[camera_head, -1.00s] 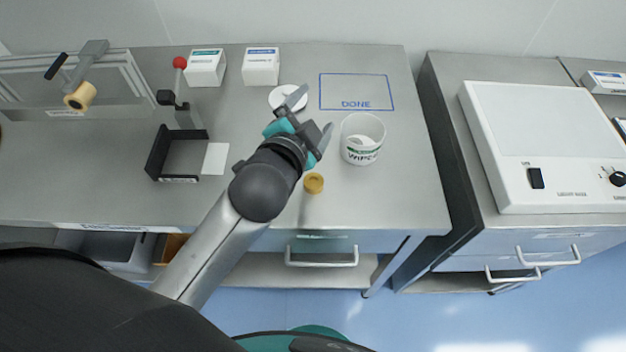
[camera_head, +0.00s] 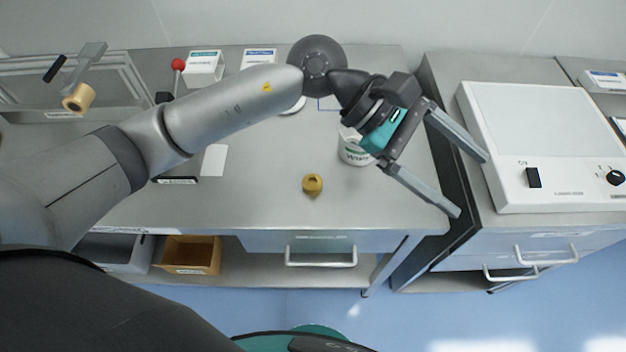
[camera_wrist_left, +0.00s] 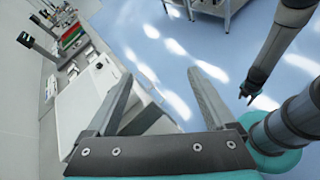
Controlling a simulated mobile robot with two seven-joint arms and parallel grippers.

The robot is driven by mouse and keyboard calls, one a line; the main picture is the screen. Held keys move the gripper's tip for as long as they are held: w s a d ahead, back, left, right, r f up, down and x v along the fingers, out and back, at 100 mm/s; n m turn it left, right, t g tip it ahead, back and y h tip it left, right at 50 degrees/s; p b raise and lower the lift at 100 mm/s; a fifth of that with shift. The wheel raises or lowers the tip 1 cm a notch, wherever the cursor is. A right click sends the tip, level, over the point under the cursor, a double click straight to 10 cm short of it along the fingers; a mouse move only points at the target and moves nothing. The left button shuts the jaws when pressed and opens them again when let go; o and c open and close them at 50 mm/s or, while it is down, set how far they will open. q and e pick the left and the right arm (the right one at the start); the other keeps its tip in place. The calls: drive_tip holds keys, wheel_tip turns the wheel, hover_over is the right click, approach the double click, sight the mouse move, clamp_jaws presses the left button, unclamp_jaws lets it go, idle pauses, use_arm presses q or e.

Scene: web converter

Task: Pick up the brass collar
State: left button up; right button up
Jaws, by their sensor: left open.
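The brass collar (camera_head: 312,184) is a small gold-coloured round piece. It lies on the grey bench top (camera_head: 255,205) near the front edge, in the head view. My left gripper (camera_head: 474,186) is open and empty, to the right of the collar and well apart from it, over the gap between the two benches. In the left wrist view its two fingers (camera_wrist_left: 160,90) are spread with nothing between them; the collar does not show there. My right gripper is not seen in the head view; a dark gripper (camera_wrist_left: 256,98) at the right of the left wrist view appears to be mine.
The white wipes tub (camera_head: 354,150) stands behind my left gripper, partly hidden. The blue DONE outline is mostly hidden by my arm. A white light box (camera_head: 540,130) sits on the right bench. An orange-brown bin (camera_head: 192,255) is on the lower shelf. Bench around the collar is clear.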

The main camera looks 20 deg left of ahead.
use_arm(q)
drive_tip(key=w+a+f+m+y, duration=0.3)
drive_tip(key=a+f+y, duration=0.3)
drive_tip(key=a, duration=0.1)
drive_tip(key=m+t+y, duration=0.2)
drive_tip(key=y, duration=0.5)
hover_over(312, 182)
drive_tip(key=f, duration=0.9)
drive_tip(key=shift+a+f+p, duration=0.2)
drive_tip(key=shift+f+p, duration=0.1)
drive_tip(key=shift+f, duration=0.1)
drive_tip(key=shift+d+f, duration=0.15)
drive_tip(key=shift+f, duration=1.45)
drive_tip(key=shift+d+f, duration=0.1)
drive_tip(key=shift+f, duration=1.5)
clamp_jaws()
